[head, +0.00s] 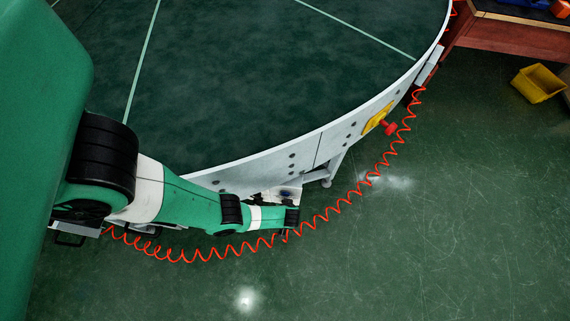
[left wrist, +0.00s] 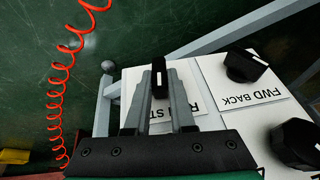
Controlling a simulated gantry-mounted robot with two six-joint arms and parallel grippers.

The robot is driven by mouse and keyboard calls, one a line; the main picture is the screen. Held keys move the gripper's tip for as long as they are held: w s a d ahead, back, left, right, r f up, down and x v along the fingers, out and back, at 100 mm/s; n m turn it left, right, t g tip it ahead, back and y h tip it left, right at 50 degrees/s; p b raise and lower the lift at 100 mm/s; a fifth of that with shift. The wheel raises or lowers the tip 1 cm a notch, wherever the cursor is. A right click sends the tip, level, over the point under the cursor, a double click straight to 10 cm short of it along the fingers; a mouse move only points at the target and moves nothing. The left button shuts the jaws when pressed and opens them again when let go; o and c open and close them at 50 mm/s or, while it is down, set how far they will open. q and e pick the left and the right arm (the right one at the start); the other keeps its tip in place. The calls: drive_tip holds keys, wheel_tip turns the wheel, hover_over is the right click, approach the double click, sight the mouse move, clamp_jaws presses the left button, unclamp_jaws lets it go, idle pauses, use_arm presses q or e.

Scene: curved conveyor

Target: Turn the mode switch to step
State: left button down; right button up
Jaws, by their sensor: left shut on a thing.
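The mode switch (left wrist: 159,72) is a black knob with a white mark, standing on a white plate (left wrist: 133,104). The plate's lettering is upside down in the left wrist view and partly covered by the fingers; "ST" and part of another word show. My left gripper (left wrist: 160,82) is shut on the knob, one grey finger on each side. The knob points away from the gripper body, up in the picture. In the head view my left gripper (head: 291,226) is at the control panel (head: 286,193) under the conveyor's rim, and the knob cannot be made out there. My right gripper is not in view.
A second knob (left wrist: 246,66) on a FWD BACK plate (left wrist: 249,98) and a third black knob (left wrist: 298,143) stand close by on the right. The conveyor (head: 250,90) curves above the panel. A red coiled cable (head: 330,213) hangs along it; a red emergency button (head: 389,128) is further right.

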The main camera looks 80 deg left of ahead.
use_arm(q)
drive_tip(key=shift+w+f+g+y+b, duration=0.3)
drive_tip(key=shift+f+g+b, duration=0.1)
drive_tip(key=shift+g+b, duration=0.5)
drive_tip(key=shift+r+b, duration=0.25)
drive_tip(key=shift+b, duration=0.1)
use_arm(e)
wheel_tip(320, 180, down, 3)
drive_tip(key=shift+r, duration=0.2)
use_arm(q)
drive_tip(key=shift+s+r+g, duration=0.1)
drive_tip(key=shift+g, duration=0.2)
drive_tip(key=c, duration=0.8)
unclamp_jaws()
drive_tip(key=shift+o, duration=0.2)
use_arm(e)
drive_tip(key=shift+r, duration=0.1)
